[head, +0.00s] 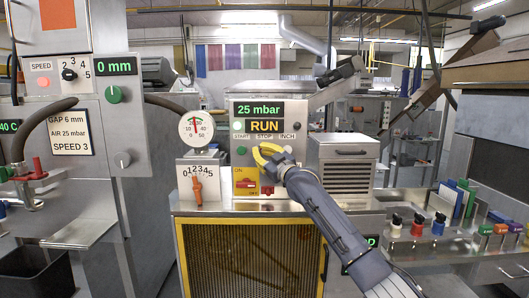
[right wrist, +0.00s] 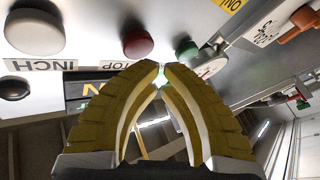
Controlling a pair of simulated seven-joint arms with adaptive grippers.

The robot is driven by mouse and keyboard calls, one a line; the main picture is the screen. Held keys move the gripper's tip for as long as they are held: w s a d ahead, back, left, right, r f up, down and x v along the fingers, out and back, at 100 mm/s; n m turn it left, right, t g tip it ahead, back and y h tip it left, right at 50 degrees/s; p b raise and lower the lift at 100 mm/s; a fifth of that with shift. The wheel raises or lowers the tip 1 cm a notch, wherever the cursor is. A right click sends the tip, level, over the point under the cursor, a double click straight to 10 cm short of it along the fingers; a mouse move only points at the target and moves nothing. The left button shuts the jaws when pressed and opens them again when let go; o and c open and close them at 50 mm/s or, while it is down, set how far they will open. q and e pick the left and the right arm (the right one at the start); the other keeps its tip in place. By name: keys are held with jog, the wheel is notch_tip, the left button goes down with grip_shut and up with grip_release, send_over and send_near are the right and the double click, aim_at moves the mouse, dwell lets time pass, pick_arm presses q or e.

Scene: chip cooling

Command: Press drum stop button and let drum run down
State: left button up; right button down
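Under START is a green button (head: 241,151). The red stop button (right wrist: 138,42) shows in the right wrist view between the green start button (right wrist: 186,48) and the white inch button (right wrist: 35,32). In the head view my right gripper (head: 264,152) hides the stop button. Its yellow fingers (right wrist: 162,72) are shut and empty, their tips almost together near the STOP label, which they partly cover. They look apart from the red button. My left gripper is not in view.
A pressure gauge (head: 197,128) and an orange lever on a numbered scale (head: 197,190) stand left of the panel. A yellow ON/OFF switch plate (head: 245,174) is below the buttons. A louvred metal box (head: 345,165) stands to the right, close to my right arm.

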jog(key=shift+w, duration=0.95)
dwell(2.0)
jog(key=shift+s+a, duration=0.1)
jog(key=shift+s, duration=0.85)
jog(key=shift+s, duration=2.5)
